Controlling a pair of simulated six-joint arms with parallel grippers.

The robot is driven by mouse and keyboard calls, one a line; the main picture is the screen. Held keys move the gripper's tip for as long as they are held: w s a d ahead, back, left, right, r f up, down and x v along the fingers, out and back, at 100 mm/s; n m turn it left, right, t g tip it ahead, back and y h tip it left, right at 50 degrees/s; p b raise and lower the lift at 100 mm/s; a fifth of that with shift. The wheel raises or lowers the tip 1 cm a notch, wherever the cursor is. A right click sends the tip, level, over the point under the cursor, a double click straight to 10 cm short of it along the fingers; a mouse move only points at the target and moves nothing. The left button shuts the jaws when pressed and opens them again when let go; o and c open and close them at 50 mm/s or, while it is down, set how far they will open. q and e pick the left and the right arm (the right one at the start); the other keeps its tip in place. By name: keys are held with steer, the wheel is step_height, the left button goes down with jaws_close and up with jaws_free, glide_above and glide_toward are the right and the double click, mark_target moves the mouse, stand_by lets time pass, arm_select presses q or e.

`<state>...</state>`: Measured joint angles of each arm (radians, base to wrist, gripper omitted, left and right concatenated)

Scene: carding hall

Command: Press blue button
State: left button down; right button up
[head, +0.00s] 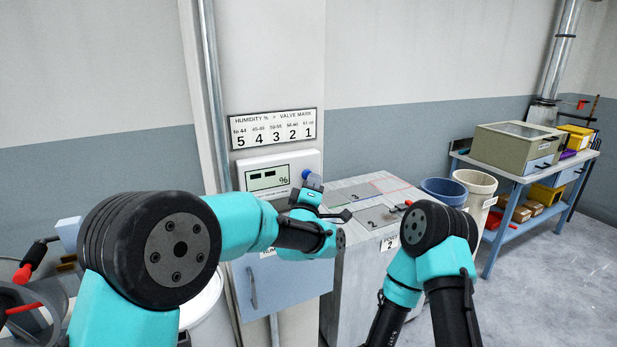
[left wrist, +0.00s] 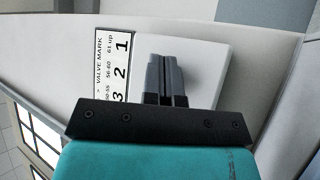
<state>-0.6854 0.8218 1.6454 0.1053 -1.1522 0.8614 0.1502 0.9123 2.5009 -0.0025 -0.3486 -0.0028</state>
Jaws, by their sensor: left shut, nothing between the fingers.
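The blue button (head: 306,173) is at the right side of a white humidity display box (head: 251,170) on the pillar. Only part of the button shows in the head view. My left gripper (head: 314,180) is shut and empty, with its fingertips right by the button; I cannot tell whether they touch it. In the left wrist view the shut fingers (left wrist: 166,70) point at the white box face (left wrist: 208,65), and the button is hidden. My right arm shows at the lower right of the head view, but its gripper is out of view.
A humidity and valve mark sign (head: 274,129) hangs above the box. A blue-grey cabinet (head: 290,290) is below it. A grey bench (head: 362,195) with numbered areas stands to the right. Two bins stand beyond it, near a blue shelf table (head: 508,170).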

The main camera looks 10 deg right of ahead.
arm_select(q)
steer(key=shift+w, duration=0.2)
stand_by(0.6)
steer(key=shift+s+d, duration=0.1)
steer(key=shift+s, duration=0.75)
steer(key=s, duration=0.2)
steer(key=s+d, duration=0.1)
steer(key=s, duration=0.2)
steer(key=shift+w, duration=0.15)
stand_by(0.6)
